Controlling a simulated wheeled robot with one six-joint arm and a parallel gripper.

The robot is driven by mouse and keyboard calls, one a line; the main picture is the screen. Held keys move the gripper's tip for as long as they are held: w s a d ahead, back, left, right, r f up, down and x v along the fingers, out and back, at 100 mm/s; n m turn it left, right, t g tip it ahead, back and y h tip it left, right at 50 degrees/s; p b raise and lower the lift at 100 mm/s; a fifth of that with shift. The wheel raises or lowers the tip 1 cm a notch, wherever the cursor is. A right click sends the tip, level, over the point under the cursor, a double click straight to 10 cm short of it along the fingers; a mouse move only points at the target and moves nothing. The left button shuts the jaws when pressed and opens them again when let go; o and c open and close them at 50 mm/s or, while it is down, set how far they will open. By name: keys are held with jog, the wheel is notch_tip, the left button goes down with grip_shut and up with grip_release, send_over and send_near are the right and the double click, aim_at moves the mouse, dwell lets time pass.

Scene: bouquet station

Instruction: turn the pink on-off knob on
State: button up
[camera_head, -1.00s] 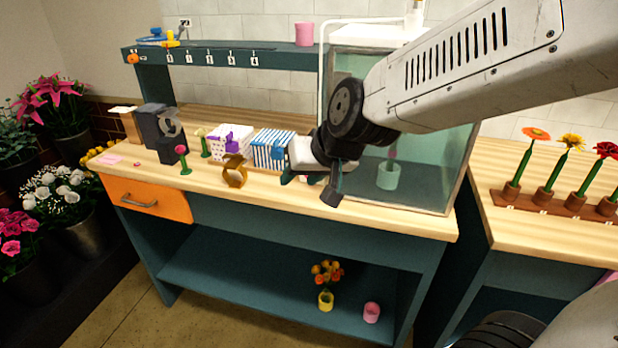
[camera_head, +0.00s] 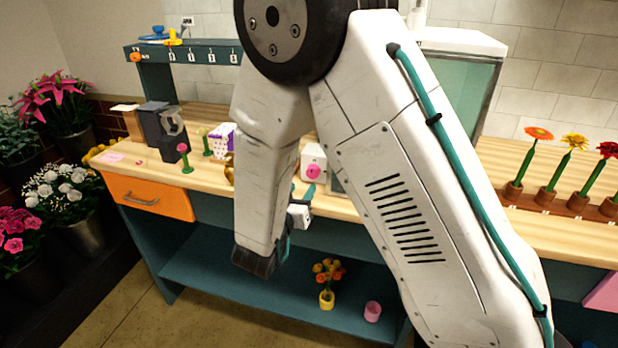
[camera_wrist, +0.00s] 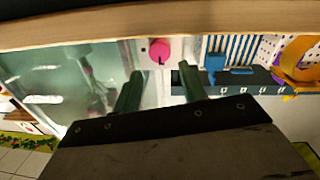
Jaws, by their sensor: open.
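The pink knob (camera_head: 313,171) is on the front of a small white box (camera_head: 312,152) on the wooden counter. In the wrist view the knob (camera_wrist: 159,50) shows between and just beyond my fingertips, with a short dark mark on it. My gripper (camera_head: 305,192) is open and empty, in front of and slightly below the knob, apart from it. Its two green fingers also show in the wrist view (camera_wrist: 160,75). My arm hides part of the counter around the box.
A glass tank (camera_head: 462,95) stands right of the box. A purple-dotted box (camera_head: 222,140) and a green-stemmed pink flower (camera_head: 186,158) stand to the left. The counter's front edge (camera_wrist: 90,28) crosses the wrist view. The lower shelf (camera_head: 215,272) holds a yellow pot (camera_head: 327,300) and a pink cup (camera_head: 373,311).

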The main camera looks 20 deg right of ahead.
aim_at(311, 174)
jog(key=x, duration=0.7)
jog(key=c, duration=0.7)
